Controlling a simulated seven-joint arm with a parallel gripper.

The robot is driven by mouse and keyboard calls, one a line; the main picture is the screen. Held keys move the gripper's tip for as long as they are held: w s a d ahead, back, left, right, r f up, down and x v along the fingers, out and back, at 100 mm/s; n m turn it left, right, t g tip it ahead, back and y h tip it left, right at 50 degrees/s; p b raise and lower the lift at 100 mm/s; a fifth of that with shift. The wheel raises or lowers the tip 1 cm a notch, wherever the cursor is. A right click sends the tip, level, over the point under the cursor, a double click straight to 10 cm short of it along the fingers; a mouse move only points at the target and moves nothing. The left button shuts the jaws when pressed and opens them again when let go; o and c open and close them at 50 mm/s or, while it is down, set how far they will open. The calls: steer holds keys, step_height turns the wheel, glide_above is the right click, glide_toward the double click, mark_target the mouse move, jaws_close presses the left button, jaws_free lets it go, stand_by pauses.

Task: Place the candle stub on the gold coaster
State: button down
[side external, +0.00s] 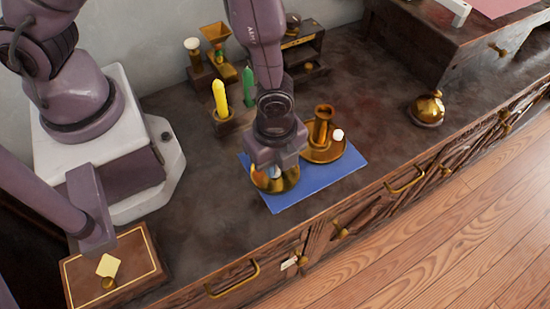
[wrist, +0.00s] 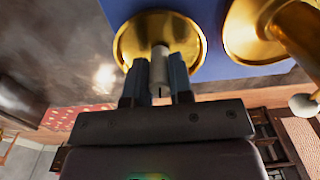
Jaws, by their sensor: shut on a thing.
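My gripper (side external: 275,168) points down over the gold coaster (side external: 289,184) at the left of the blue mat. In the wrist view my gripper (wrist: 160,72) is shut on the white candle stub (wrist: 160,56), with one finger on each side of it. The stub's far end overlaps the round gold coaster (wrist: 131,42), whose rim shows around it. I cannot tell whether the stub touches the coaster. In the side view the stub is mostly hidden by my fingers.
A brass candle holder (side external: 321,128) with a white knob (side external: 338,134) stands close on the right. Behind are a yellow candle (side external: 220,98) and a green candle (side external: 248,87). The blue mat (side external: 318,183) is bare at the front. A gold pot (side external: 428,108) stands at the right.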

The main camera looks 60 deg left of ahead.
steer(key=c, duration=1)
jaws_free()
steer(key=shift+f, duration=0.15)
steer(key=w+a+r+n+t, duration=0.1)
steer(key=a+r+n, duration=0.3)
steer(key=r, duration=0.8)
steer(key=a+r+n+t, duration=0.1)
steer(key=a+r+n, duration=0.25)
steer(key=r, duration=0.85)
steer(key=shift+s+a+r+n+t, duration=0.6)
steer(key=shift+s+a+r+n, duration=0.5)
steer(key=shift+a+r+n, duration=0.5)
steer(key=shift+s+a+r+n+t, duration=0.6)
steer(key=shift+s+a+r+n, duration=0.65)
steer(key=shift+n, duration=0.65)
steer(key=shift+s+a+r+n+t, duration=0.6)
steer(key=shift+s+a+r+n, duration=0.4)
steer(key=shift+a+r+n, duration=0.65)
steer(key=shift+d+f, duration=0.1)
steer(key=shift+d, duration=0.1)
